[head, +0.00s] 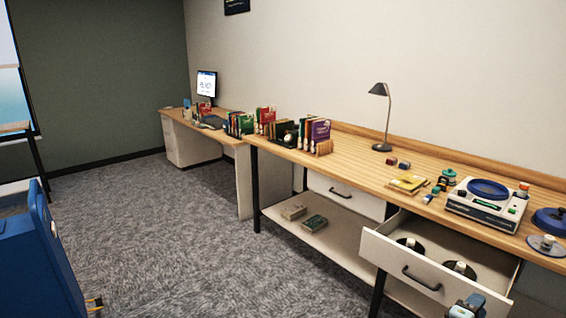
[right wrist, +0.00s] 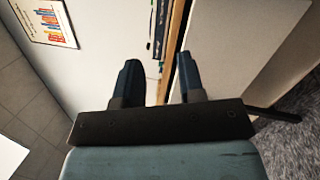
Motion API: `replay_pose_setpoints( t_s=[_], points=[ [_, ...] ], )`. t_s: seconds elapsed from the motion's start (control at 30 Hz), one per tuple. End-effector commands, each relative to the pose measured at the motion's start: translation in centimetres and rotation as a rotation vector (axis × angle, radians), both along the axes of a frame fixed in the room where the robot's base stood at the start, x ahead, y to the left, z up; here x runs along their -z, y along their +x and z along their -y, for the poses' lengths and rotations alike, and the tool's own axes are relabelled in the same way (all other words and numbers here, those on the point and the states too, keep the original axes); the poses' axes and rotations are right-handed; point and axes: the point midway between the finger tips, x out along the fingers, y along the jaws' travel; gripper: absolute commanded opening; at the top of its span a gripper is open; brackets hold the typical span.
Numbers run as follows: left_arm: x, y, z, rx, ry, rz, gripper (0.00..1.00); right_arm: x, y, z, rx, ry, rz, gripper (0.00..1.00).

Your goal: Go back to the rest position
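My right gripper (head: 467,307) shows at the bottom edge of the head view, in front of the pulled-out drawer (head: 395,262) and below the bench top. In the right wrist view, the two dark fingers of this gripper (right wrist: 158,62) stand apart with nothing held between them. Whether it touches the drawer front cannot be told. My left gripper cannot be made out in the head view.
The open drawer holds dark round items with pale knobs. The long wooden bench (head: 345,168) carries a white machine with a blue disc (head: 487,208), a lamp (head: 382,115) and books (head: 319,132). A blue object (head: 40,255) stands at left. The carpet (head: 180,230) between is clear.

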Motion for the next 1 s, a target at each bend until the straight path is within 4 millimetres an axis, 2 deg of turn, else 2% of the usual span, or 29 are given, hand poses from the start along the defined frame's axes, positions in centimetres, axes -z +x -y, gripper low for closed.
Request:
replay_pose_setpoints(
  t_s=[0.03, 0.2, 0.23, 0.47, 0.57, 0.67, 0.7, 0.83, 1.0],
  points=[
    [0.0, 0.0, -0.1, 0.0, 0.002, 0.0, 0.43, -1.0, -0.3, 2.1, 0.009, -0.038, 0.0, 0.36],
    [0.2, -0.2, -0.3, 0.002, 0.007, -0.004, 0.43, -4.0, -1.1, 7.6, 0.033, -0.137, -0.001, 0.36],
    [0.3, -0.3, -0.4, 0.003, 0.008, -0.005, 0.43, -1.9, -1.8, 6.3, 0.002, -0.073, -0.027, 0.36],
    [0.4, -0.5, -0.5, 0.006, 0.013, -0.008, 0.43, 5.5, -6.3, 2.3, -0.157, 0.262, -0.132, 0.36],
    [0.4, -0.5, -0.5, 0.006, 0.013, -0.008, 0.43, 8.7, -9.3, -0.5, -0.237, 0.44, -0.177, 0.36],
    [0.4, -0.5, -0.5, 0.005, 0.012, -0.009, 0.43, 11.7, -13.1, -4.4, -0.328, 0.661, -0.216, 0.36],
    [0.4, -0.5, -0.4, 0.004, 0.011, -0.008, 0.43, 12.6, -14.9, -6.2, -0.366, 0.759, -0.229, 0.36],
    [0.3, -0.4, -0.3, 0.002, 0.006, -0.007, 0.43, 14.0, -20.2, -11.7, -0.467, 1.054, -0.241, 0.36],
    [0.2, -0.3, 0.0, -0.003, -0.001, -0.006, 0.43, 13.3, -25.5, -17.2, -0.545, 1.351, -0.221, 0.36]
  ],
)
